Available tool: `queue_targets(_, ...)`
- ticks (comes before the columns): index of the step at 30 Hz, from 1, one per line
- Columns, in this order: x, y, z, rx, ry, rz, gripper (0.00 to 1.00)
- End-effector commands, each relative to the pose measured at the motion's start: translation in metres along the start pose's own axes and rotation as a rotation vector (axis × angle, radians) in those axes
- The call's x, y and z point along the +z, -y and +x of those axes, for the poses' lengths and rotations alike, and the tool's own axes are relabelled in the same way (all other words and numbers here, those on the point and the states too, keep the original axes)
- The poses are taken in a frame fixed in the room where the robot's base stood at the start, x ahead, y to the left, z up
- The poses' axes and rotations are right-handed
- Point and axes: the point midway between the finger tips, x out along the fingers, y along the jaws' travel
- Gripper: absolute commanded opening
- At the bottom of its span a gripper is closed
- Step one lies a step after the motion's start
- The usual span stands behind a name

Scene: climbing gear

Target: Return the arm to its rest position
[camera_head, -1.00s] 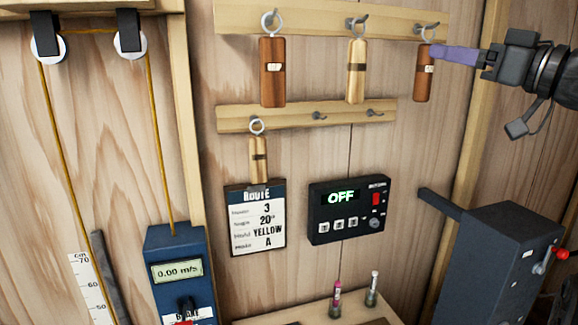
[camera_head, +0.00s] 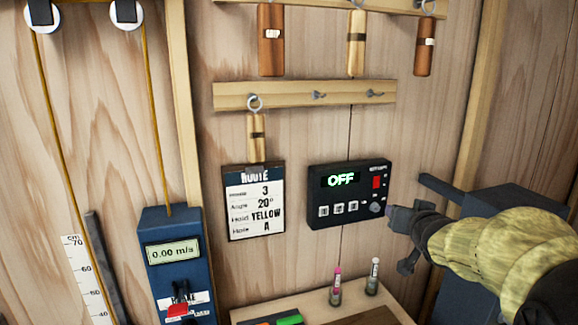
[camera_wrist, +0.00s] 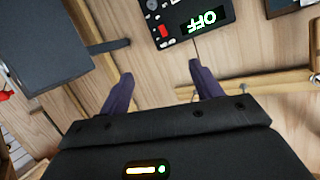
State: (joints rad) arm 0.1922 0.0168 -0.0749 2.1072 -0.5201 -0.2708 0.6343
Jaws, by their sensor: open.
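My gripper (camera_head: 402,220) is at the right of the head view, just right of the black control box (camera_head: 348,195), which reads OFF.
Wooden tags (camera_head: 271,42) hang from the upper rail, and one tag (camera_head: 257,138) hangs from the lower rail (camera_head: 290,95). A shelf (camera_head: 300,303) with two small vials stands below. The blue-grey box (camera_wrist: 55,45) is at the wrist view's left.

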Motion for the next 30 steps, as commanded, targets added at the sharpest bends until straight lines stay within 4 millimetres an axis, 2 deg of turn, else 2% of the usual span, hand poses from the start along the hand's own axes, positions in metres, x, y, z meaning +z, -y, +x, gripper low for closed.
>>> queue_targets(1, 0.036, 0.002, 0.000, 0.018, 0.080, -0.012, 0.64)
queue_targets(5, 0.115, 0.005, -0.011, 0.058, 0.285, -0.058, 0.64)
queue_targets(6, 0.139, 0.006, -0.017, 0.065, 0.349, -0.074, 0.64)
queue_targets(8, 0.174, 0.008, -0.028, 0.070, 0.447, -0.101, 0.64)
queue_targets(12, 0.253, 0.013, -0.064, 0.062, 0.684, -0.160, 0.64)
queue_targets(15, 0.301, 0.017, -0.096, 0.040, 0.845, -0.205, 0.64)
queue_targets(18, 0.333, 0.020, -0.122, 0.015, 0.964, -0.237, 0.64)
queue_targets(21, 0.347, 0.022, -0.136, 0.001, 1.023, -0.252, 0.64)
queue_targets(30, 0.349, 0.022, -0.139, -0.002, 1.033, -0.255, 0.64)
